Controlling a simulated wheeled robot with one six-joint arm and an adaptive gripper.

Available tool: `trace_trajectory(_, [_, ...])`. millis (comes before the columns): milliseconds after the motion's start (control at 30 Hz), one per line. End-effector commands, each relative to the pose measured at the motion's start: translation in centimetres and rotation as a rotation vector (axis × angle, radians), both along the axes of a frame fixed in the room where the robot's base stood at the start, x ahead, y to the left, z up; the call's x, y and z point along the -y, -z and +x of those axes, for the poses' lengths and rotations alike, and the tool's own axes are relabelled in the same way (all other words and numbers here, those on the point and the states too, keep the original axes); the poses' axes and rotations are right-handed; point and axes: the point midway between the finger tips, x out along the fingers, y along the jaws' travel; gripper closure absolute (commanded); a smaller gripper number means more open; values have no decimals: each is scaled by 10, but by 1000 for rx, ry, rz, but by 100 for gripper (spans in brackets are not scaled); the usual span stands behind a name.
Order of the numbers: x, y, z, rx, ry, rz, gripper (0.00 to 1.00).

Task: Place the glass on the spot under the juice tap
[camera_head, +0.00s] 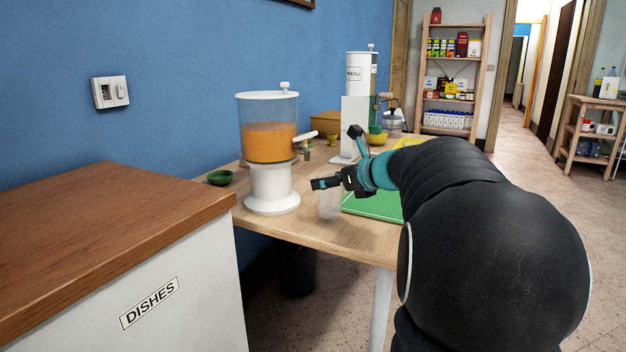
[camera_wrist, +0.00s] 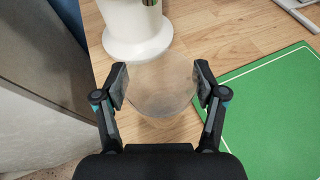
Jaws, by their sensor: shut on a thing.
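The clear glass (camera_head: 329,204) is between the fingers of my gripper (camera_head: 333,183), just in front and to the right of the juice dispenser base. In the wrist view the fingers (camera_wrist: 161,84) are shut on both sides of the glass (camera_wrist: 160,92). The juice dispenser (camera_head: 270,142) holds orange juice on a white stand (camera_head: 272,188). Its tap (camera_head: 304,142) points right, above and a little left of the glass. The stand also shows in the wrist view (camera_wrist: 133,35). I cannot tell whether the glass touches the table.
The wooden table (camera_head: 318,238) carries a green mat (camera_head: 375,206) to the right of the glass. A green bowl (camera_head: 220,177) sits left of the dispenser. A second dispenser (camera_head: 357,100) stands behind. A dishes cabinet (camera_head: 150,290) is at the left front.

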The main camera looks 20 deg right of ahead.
Motion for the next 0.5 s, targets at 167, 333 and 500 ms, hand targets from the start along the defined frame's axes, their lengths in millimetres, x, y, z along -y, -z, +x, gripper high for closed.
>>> trace_trajectory(167, [-6, -1, 17, 0, -2, 0, 91])
trace_trajectory(333, [-8, 0, 27, 0, -2, 0, 91])
trace_trajectory(500, [-15, -1, 51, 0, -4, 1, 91])
